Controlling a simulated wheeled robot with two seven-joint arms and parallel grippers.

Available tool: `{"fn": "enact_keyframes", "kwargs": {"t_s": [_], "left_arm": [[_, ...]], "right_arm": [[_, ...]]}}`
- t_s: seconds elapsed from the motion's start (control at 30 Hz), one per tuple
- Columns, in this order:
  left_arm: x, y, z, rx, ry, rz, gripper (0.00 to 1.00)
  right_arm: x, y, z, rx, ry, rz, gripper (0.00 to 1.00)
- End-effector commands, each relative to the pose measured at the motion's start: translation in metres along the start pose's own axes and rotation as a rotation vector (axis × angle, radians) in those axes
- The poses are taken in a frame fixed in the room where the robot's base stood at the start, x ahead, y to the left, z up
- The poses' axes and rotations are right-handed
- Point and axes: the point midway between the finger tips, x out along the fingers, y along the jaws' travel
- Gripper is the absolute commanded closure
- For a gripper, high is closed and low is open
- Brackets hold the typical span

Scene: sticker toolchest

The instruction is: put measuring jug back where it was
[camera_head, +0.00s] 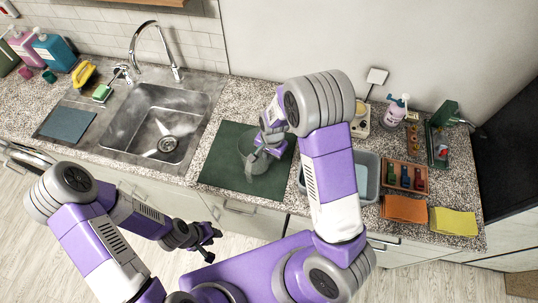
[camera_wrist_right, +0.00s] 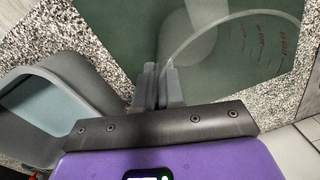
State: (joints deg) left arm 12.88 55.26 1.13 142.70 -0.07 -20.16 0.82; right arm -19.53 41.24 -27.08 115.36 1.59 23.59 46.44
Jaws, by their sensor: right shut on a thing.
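The clear measuring jug (camera_head: 254,160) is on or just above the dark green mat (camera_head: 222,165), right of the sink; I cannot tell whether it touches the mat. In the right wrist view the see-through jug (camera_wrist_right: 255,45) shows red scale marks on its wall. The arm hides part of the counter behind. My left gripper (camera_head: 212,242) is empty and open, low in front of the counter.
A grey bin (camera_head: 368,172) stands right of the mat, close to the right gripper. Orange (camera_head: 405,208) and yellow (camera_head: 453,222) cloths lie at the right front. The sink (camera_head: 155,120) is left.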

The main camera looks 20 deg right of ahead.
Motion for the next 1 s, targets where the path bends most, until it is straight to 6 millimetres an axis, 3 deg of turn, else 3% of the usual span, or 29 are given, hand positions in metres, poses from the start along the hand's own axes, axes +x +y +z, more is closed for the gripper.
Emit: {"fn": "enact_keyframes", "kwargs": {"t_s": [0.13, 0.17, 0.3, 0.67, 0.77, 1.0], "left_arm": [[0.004, -0.001, 0.0, 0.0, 0.0, 0.0, 0.67], [0.003, -0.001, 0.0, 0.0, 0.0, 0.0, 0.67], [0.002, -0.001, 0.0, 0.0, 0.0, 0.0, 0.67], [-0.001, 0.0, 0.0, 0.0, 0.0, 0.0, 0.67], [-0.001, 0.0, 0.0, 0.0, 0.0, 0.0, 0.67], [-0.004, 0.002, 0.0, 0.0, 0.0, 0.0, 0.67]], "right_arm": [[0.004, 0.0, 0.0, 0.0, 0.0, 0.0, 1.0], [0.004, 0.0, 0.0, 0.0, 0.0, 0.0, 0.88], [0.003, 0.0, 0.0, 0.0, 0.0, 0.0, 0.67], [-0.002, 0.0, 0.0, 0.0, 0.0, 0.0, 0.67], [-0.014, -0.002, -0.001, 0.0, 0.003, -0.004, 0.67], [-0.067, -0.001, 0.0, -0.001, 0.002, -0.006, 0.67]]}}
